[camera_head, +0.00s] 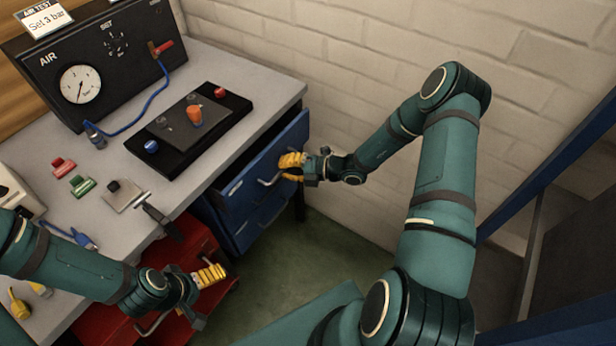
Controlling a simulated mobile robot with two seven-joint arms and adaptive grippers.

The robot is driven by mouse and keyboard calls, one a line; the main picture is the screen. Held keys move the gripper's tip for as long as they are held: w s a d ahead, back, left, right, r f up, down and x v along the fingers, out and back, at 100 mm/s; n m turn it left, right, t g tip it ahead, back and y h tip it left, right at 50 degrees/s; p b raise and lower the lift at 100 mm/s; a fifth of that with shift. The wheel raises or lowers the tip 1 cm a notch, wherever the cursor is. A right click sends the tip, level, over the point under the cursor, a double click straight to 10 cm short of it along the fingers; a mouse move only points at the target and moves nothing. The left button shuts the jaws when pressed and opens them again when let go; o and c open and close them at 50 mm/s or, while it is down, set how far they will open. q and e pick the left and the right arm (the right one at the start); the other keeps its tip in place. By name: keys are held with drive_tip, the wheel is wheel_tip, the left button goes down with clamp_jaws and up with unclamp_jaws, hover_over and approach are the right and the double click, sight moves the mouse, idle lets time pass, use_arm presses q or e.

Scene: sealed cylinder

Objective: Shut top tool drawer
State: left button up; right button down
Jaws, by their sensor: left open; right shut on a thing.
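The blue drawer unit (246,238) is under the right end of the grey bench. Its top drawer (237,187) stands out from the bench edge, with a dark gap along its upper rim; how far it is out is hard to tell. A pale bar handle (268,182) is on its front. My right gripper (290,168), with yellow fingers, is shut on this handle; the fingers hide part of it. My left gripper (211,274) is open and empty, low over the red cabinet, apart from the blue drawers.
The bench (270,92) carries a black air test panel (110,60), a black fixture with an orange part (195,114), and red and green clamps. A red cabinet (190,250) stands in front. A white brick wall is behind my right arm. Green floor lies clear.

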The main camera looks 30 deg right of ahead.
sight(268, 157)
drive_tip(key=shift+w+a, duration=0.5)
drive_tip(key=shift+w, duration=0.45)
drive_tip(key=shift+w+a, duration=0.5)
drive_tip(key=shift+w, duration=0.4)
drive_tip(key=shift+w+a, duration=0.5)
drive_tip(key=shift+w, duration=0.45)
drive_tip(key=shift+w, duration=0.1)
drive_tip(key=c, duration=1.1)
unclamp_jaws()
drive_tip(key=shift+o, duration=0.4)
drive_tip(key=shift+d, duration=0.1)
drive_tip(key=v, duration=1.2)
